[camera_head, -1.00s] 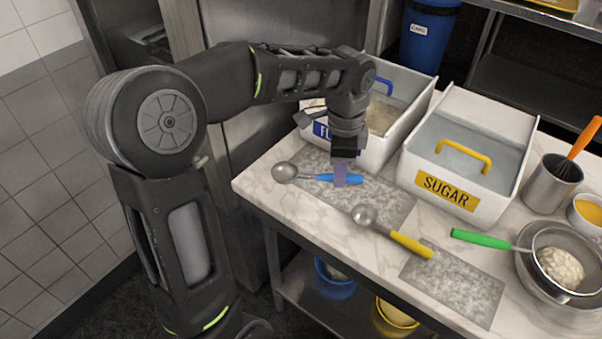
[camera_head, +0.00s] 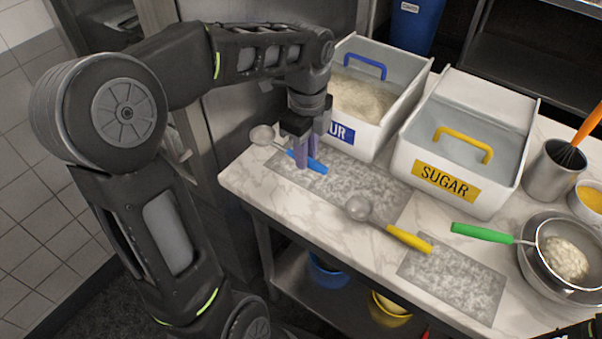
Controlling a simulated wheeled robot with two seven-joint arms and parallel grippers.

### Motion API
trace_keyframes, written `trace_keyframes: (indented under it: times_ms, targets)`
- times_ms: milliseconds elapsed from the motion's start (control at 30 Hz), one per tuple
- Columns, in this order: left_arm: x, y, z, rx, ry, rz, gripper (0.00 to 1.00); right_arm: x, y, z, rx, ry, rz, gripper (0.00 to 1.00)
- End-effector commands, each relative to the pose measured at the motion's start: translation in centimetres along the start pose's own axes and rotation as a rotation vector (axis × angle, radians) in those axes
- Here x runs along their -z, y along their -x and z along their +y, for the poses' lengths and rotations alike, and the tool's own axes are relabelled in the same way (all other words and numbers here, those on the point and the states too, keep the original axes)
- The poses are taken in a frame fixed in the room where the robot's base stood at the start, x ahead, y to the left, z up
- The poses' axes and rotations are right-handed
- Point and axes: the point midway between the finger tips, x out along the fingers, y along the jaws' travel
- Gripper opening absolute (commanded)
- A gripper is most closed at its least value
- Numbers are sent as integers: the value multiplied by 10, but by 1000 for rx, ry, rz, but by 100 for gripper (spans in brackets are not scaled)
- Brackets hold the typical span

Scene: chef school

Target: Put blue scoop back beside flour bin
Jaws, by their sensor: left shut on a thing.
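The blue scoop has a blue handle (camera_head: 320,167) and a round metal bowl (camera_head: 262,135). My left gripper (camera_head: 306,160) points down and is shut on the handle. The bowl sticks out to the left, near the counter's left edge. The scoop is over the left end of a grey speckled mat (camera_head: 365,185); I cannot tell whether it touches it. The white flour bin (camera_head: 372,140) stands just behind and to the right of the gripper, its blue label partly hidden by the gripper. My right gripper is not in view.
The sugar bin (camera_head: 468,195) stands right of the flour bin. A yellow-handled scoop (camera_head: 408,239) lies in front, between two grey mats. A green-handled sieve (camera_head: 482,233) rests on a bowl at right. The near-left counter strip is clear.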

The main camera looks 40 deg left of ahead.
Motion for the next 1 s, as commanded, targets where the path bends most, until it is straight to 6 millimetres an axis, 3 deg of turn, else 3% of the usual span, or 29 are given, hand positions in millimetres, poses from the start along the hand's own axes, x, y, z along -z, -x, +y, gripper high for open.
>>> trace_keyframes:
  times_ms: [200, 533, 800, 1000]
  targets:
    - [0, -31, 0, -2, 2, 0, 0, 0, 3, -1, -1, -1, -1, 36]
    - [0, -34, 0, 0, 1, 0, 0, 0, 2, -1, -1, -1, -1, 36]
    - [0, -66, 0, -2, 0, 1, 0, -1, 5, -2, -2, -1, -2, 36]
    - [0, -70, -1, 1, 1, 0, 0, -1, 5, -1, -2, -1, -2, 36]
